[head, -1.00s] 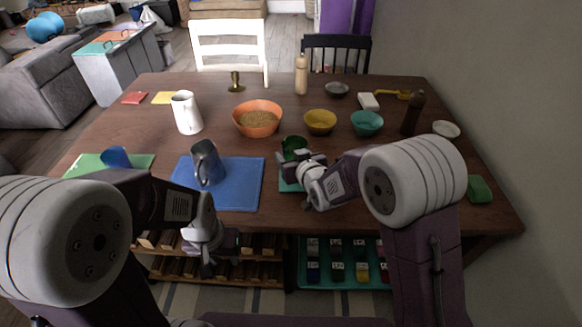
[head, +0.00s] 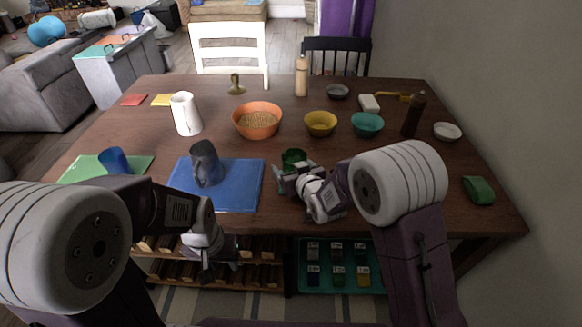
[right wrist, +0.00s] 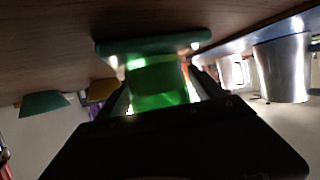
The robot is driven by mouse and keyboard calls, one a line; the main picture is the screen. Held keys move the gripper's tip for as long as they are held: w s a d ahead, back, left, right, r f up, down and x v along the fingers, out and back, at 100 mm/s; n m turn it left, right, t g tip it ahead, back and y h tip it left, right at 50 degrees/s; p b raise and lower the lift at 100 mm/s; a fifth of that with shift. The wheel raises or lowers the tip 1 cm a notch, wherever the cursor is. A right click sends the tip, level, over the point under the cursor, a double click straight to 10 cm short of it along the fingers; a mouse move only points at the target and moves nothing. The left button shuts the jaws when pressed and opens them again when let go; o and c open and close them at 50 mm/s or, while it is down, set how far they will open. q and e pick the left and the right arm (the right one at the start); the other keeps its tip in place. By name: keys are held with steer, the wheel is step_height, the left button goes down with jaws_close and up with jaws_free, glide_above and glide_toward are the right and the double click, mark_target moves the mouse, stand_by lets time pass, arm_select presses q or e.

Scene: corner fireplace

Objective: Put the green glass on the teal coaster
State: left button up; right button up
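The green glass (head: 293,157) stands near the table's front middle, partly behind my right gripper (head: 294,168). In the right wrist view, upside down, the green glass (right wrist: 158,82) is between the fingers of my right gripper (right wrist: 165,88). Bright gaps show beside it, and the fingers look open around it. Its base is at the teal coaster (right wrist: 115,47), seemingly resting on it. The coaster is mostly hidden by my gripper in the head view. My left gripper (head: 208,262) hangs low before the table's front edge, empty; its finger gap is unclear.
Behind are an orange bowl (head: 257,122), a yellow bowl (head: 320,123) and a teal bowl (head: 367,124). A green block (head: 478,190) is at the right edge.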

steer(key=shift+r+p, duration=0.35)
steer(key=p+v, duration=0.1)
steer(key=v, duration=0.8)
steer(key=shift+s+d, duration=0.1)
steer(key=b, duration=0.2)
steer(key=s+b, duration=0.1)
steer(key=b, duration=0.2)
steer(key=shift+s+d, duration=0.15)
steer(key=shift+d, duration=0.15)
steer(key=shift+s+d+r+b, duration=0.15)
steer(key=shift+s+b, duration=0.1)
steer(key=shift+b, duration=0.3)
steer(key=shift+s+r, duration=0.25)
